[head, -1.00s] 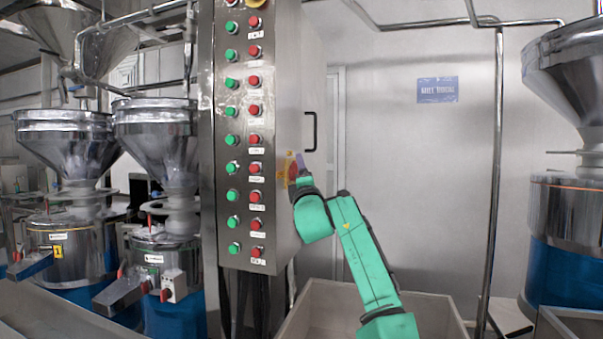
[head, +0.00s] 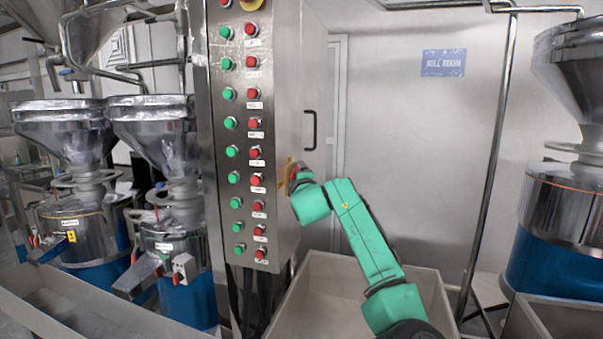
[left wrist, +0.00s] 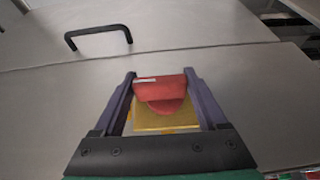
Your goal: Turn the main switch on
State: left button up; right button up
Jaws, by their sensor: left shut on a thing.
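The main switch is a red knob (left wrist: 162,92) on a yellow plate (left wrist: 166,122), fixed to the side of the steel control cabinet (head: 287,60). In the left wrist view the purple fingers of my left gripper (left wrist: 160,78) stand on both sides of the red knob and are shut on it. In the head view the yellow plate (head: 287,176) shows at the cabinet's side. The green wrist of my left arm and the gripper (head: 300,171) partly hide the knob there. My right gripper is not in view.
A black handle (head: 311,131) sits on the cabinet side above the switch. Green and red buttons (head: 255,152) line the cabinet front. A grey bin (head: 430,290) stands below my arm. Steel grinders with hoppers (head: 165,140) stand at left, another (head: 560,200) at right.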

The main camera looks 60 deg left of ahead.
pick_arm(q)
jog(key=o, duration=1.3)
jog(key=shift+s+d+f+b, duration=0.1)
jog(key=shift+s+d+b, duration=0.1)
jog(key=shift+d+b, duration=0.15)
jog(key=b+v, duration=0.6)
jog(key=v, duration=0.7)
jog(key=shift+s+d, duration=0.2)
jog(key=shift+d, duration=0.15)
jog(key=shift+w, duration=0.1)
